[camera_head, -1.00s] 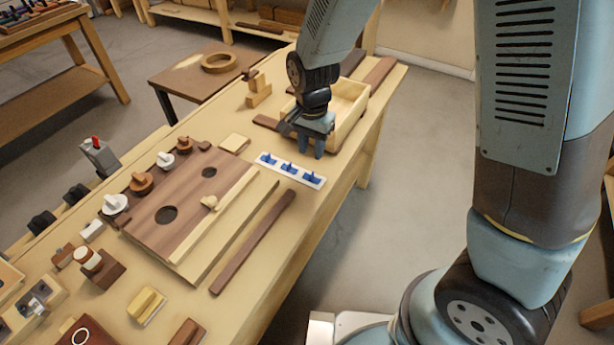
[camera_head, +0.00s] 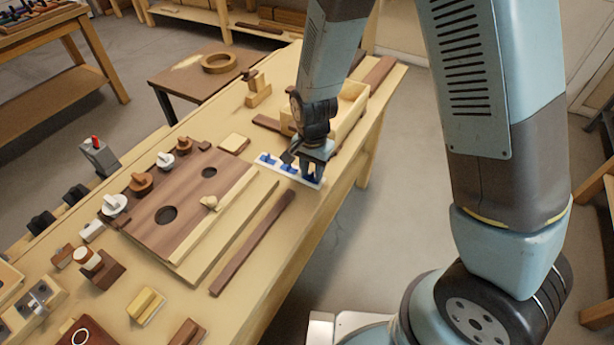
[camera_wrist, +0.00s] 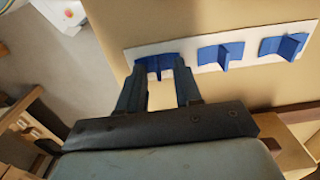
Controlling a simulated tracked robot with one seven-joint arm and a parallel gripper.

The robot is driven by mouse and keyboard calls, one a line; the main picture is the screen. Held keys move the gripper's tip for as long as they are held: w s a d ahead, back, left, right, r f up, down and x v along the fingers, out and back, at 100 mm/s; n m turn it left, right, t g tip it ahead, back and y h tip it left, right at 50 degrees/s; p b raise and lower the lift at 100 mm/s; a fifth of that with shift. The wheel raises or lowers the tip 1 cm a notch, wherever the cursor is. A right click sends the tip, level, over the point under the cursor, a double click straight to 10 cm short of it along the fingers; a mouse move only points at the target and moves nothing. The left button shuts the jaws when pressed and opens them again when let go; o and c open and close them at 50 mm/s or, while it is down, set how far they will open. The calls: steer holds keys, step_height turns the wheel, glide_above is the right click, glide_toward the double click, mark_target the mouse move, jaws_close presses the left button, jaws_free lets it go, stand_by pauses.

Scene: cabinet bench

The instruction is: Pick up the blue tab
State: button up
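Three blue tabs stand in a row on a white strip (camera_head: 280,168) on the bench. In the head view the left tab (camera_head: 267,159) and the middle tab (camera_head: 288,168) show clear, and the right tab (camera_head: 309,177) is partly hidden by my gripper (camera_head: 313,170). In the wrist view my gripper (camera_wrist: 161,75) is open, with its two fingers apart. The end tab (camera_wrist: 157,64) shows between and just beyond the fingertips, and I cannot tell whether they touch it. The other two tabs (camera_wrist: 222,54) (camera_wrist: 284,46) lie to the right there.
A light wooden open box (camera_head: 350,108) stands behind my gripper. A brown board with holes (camera_head: 185,205) lies left of the strip, and a dark wooden bar (camera_head: 252,243) lies in front. The bench's edge is close on the right.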

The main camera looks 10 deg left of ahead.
jaws_close()
stand_by(0.5)
